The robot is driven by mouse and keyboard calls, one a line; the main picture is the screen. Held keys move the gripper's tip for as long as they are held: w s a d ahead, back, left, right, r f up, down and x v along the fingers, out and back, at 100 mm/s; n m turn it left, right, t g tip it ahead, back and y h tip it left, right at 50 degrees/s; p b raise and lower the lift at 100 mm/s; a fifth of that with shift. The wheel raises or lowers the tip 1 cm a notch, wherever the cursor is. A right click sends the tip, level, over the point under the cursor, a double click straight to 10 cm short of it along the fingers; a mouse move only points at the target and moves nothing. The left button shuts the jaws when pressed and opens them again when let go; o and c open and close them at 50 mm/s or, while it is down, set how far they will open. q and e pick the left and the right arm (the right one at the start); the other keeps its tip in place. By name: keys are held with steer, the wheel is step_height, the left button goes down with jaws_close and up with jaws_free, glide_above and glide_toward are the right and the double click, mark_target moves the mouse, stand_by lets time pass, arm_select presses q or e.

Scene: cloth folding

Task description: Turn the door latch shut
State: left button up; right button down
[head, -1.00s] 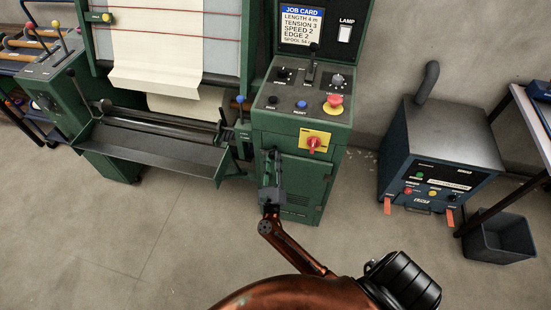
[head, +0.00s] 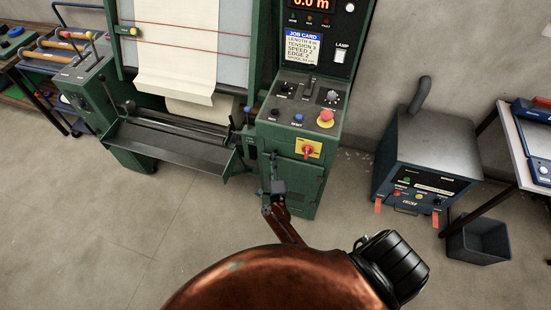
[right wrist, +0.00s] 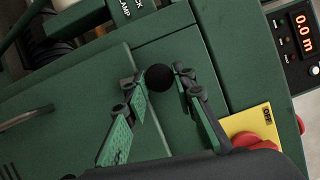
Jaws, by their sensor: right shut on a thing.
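The green cabinet door (head: 300,182) is closed flat on the front of the control cabinet. My right gripper (head: 274,160) is at the door's upper left edge. In the right wrist view, a round black knob (right wrist: 159,77), which looks like the latch's end, sits between the fingertips of my right gripper (right wrist: 158,80). The gripper is shut on it. The rest of the latch is hidden behind the knob and fingers, so I cannot tell its angle. My left gripper is out of view.
A red rotary switch (head: 308,152) on a yellow plate sits just above the door. A red stop button (head: 325,118) is on the sloped panel. A metal tray (head: 165,149) juts out left of the cabinet. Open floor lies in front.

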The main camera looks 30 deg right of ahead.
steer(key=shift+w+a+r+n+g+p, duration=0.15)
steer(key=shift+n+g+p, duration=0.15)
steer(key=shift+n+p, duration=0.65)
steer(key=c, duration=1.8)
jaws_free()
steer(key=shift+o, duration=0.9)
